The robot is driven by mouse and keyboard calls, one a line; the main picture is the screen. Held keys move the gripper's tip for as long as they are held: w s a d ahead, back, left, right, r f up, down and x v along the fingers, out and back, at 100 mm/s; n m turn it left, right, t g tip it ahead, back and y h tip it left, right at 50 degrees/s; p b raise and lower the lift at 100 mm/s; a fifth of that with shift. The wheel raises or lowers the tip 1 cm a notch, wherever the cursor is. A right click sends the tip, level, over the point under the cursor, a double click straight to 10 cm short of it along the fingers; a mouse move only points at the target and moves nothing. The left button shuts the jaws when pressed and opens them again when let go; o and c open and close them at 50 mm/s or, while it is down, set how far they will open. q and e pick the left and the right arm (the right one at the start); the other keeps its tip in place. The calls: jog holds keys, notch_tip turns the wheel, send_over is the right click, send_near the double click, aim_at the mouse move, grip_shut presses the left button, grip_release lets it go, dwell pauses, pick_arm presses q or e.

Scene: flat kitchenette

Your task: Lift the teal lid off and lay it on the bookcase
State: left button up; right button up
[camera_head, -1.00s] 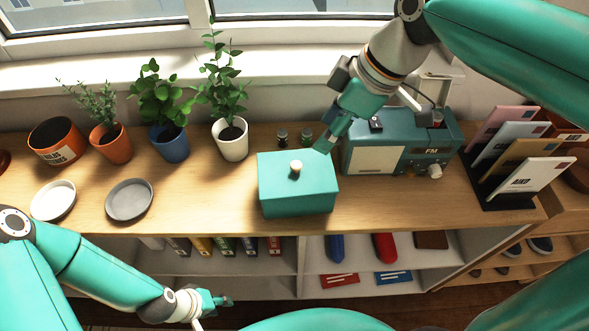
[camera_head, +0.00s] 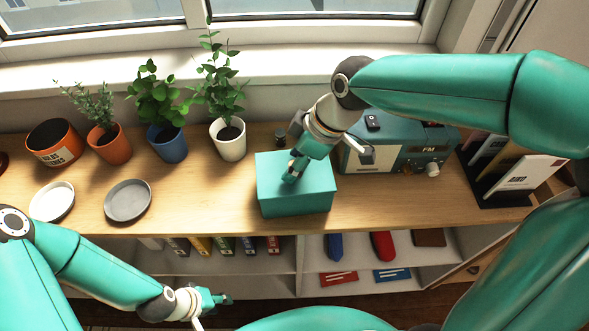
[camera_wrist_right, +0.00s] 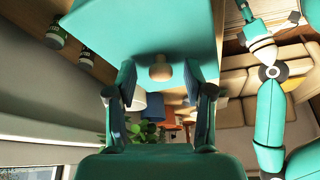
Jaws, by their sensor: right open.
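The teal lid (camera_head: 315,172) is on a teal box on the wooden bookcase top (camera_head: 200,200). In the right wrist view the knob (camera_wrist_right: 160,69) shows between the spread fingers of the right gripper (camera_wrist_right: 160,82), with gaps on both sides. The lid (camera_wrist_right: 150,28) fills the top of that view. My left gripper (camera_head: 222,299) is low in front of the bookcase, away from the box; its jaws are too small to judge.
A teal radio (camera_head: 400,155) stands close to the right of the box, with a letter rack (camera_head: 500,195) beyond. Potted plants (camera_head: 229,140) line the back. A white dish (camera_head: 52,202) and a grey dish (camera_head: 128,201) lie left. Bare wood lies between grey dish and box.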

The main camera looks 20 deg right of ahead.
grip_shut()
jog(key=shift+r, duration=0.15)
dwell(0.4)
